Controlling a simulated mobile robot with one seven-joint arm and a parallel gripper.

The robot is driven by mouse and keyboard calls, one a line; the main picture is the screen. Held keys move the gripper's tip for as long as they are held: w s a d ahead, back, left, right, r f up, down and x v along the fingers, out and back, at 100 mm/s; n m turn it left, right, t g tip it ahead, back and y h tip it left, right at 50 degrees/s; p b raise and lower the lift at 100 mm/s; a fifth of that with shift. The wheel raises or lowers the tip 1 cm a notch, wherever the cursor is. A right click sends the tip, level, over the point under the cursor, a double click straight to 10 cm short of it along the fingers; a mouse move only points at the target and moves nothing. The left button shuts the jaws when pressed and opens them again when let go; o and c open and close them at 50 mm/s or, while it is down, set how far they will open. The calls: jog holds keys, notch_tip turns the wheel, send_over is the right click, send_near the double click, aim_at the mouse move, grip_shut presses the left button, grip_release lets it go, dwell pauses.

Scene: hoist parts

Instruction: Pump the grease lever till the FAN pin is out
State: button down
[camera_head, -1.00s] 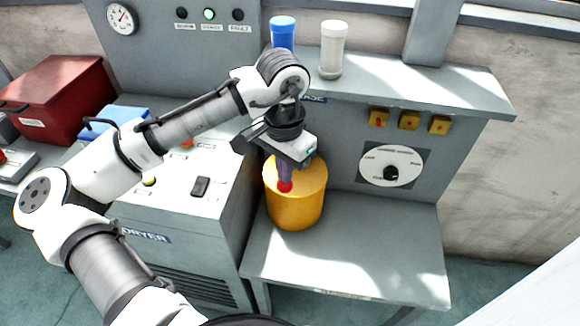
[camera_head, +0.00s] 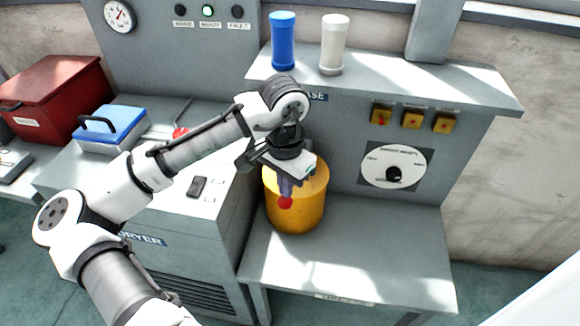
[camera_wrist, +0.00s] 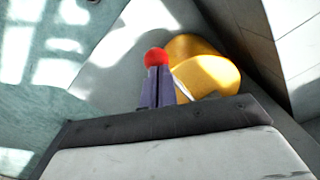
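The yellow grease pot (camera_head: 308,208) stands on the grey bench under the shelf; it also shows in the wrist view (camera_wrist: 212,75). The red knob (camera_head: 285,203) of its lever is in front of the pot; the knob shows in the wrist view (camera_wrist: 156,57) too. My gripper (camera_head: 286,190) points down in front of the pot, its purplish fingers close together at the knob. It appears shut on the lever just behind the knob; the lever's rod is mostly hidden. Several yellow pin blocks (camera_head: 412,118) sit below the shelf; their labels are too small to read.
A round dial (camera_head: 394,166) is on the panel right of the pot. A blue bottle (camera_head: 283,42) and a white bottle (camera_head: 333,45) stand on the shelf. The dryer cabinet (camera_head: 190,230) is left of the bench, with a blue box (camera_head: 110,128) and red box (camera_head: 55,92) beyond. The bench right of the pot is clear.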

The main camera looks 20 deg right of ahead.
jog(key=shift+f, duration=0.4)
jog(key=shift+r, duration=0.1)
notch_tip(320, 180, up, 8)
jog(key=p, duration=0.7)
jog(key=shift+s+a+p, duration=0.25)
jog(key=shift+s+p, duration=0.05)
dwell(0.5)
